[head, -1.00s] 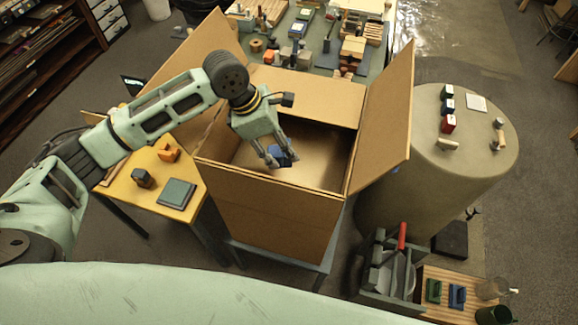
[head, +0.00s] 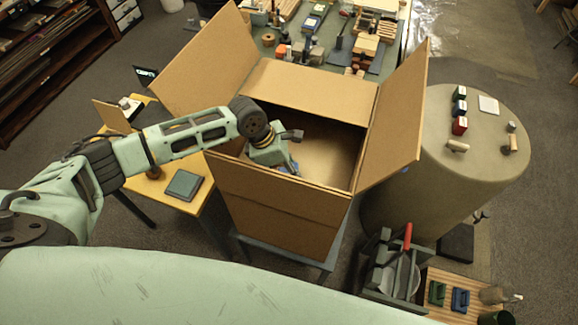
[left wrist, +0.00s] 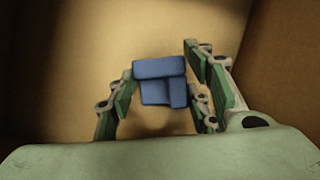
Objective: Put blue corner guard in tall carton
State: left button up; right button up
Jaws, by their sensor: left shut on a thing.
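The tall carton (head: 285,215) stands in the middle of the head view with its flaps spread open. My left gripper (head: 289,168) reaches down inside its opening, and its fingers are mostly hidden by the front wall in that view. In the left wrist view, my left gripper (left wrist: 164,98) is shut on the blue corner guard (left wrist: 160,70), with a finger on each side of it. The carton's tan inside (left wrist: 85,70) lies beneath and around it. Only a little of the blue guard shows in the head view. My right gripper is not in view.
A yellow table (head: 205,200) with a grey-green pad (head: 184,186) stands left of the carton. A round drum-like table (head: 430,180) with small blocks is at the right. A grey tool caddy (head: 372,278) with a red handle stands front right. A crowded workbench is behind.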

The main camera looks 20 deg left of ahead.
pick_arm(q)
jog(key=o, duration=1)
jog(key=shift+o, duration=0.2)
jog(key=b+v, duration=0.3)
jog(key=v, duration=0.9)
